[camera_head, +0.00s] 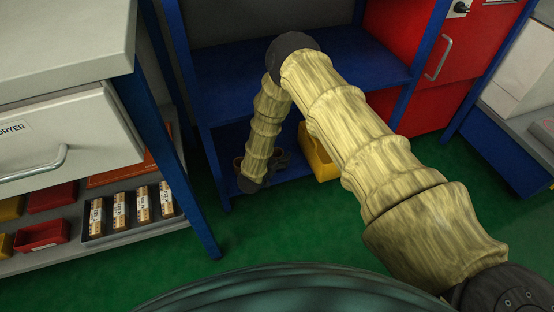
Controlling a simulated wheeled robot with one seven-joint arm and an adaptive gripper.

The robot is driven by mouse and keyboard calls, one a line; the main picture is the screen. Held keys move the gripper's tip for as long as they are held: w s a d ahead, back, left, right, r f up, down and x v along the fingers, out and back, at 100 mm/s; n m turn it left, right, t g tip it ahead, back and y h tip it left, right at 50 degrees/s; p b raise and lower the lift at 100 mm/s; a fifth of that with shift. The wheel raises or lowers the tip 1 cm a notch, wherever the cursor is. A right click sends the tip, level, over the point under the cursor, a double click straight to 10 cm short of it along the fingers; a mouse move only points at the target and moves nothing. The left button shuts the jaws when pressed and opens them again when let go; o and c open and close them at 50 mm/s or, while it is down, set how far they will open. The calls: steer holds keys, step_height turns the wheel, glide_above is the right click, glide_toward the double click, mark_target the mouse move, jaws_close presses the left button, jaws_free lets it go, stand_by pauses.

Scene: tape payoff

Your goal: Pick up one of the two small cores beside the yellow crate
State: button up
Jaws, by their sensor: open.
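The yellow crate (318,158) stands on the low blue shelf, partly hidden behind my upper arm. A small brown ring-like shape (238,163), which looks like a core, shows at the left of my forearm on that shelf. My forearm covers the space beside it, so I cannot make out a second core clearly. My gripper (280,158) is low over the shelf, between the brown shape and the crate. It is dark, small and partly hidden by my wrist. It is open, and I see nothing held in it.
The blue shelf unit (220,140) has a post close to my wrist and a middle shelf above my gripper. A workbench with a drawer (60,145) stands at left, with bins (42,232) below. A red cabinet (425,60) is behind. Green floor (260,235) is clear in front.

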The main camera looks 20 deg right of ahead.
steer(key=shift+c, duration=0.4)
steer(key=c, duration=1)
steer(key=shift+r, duration=0.15)
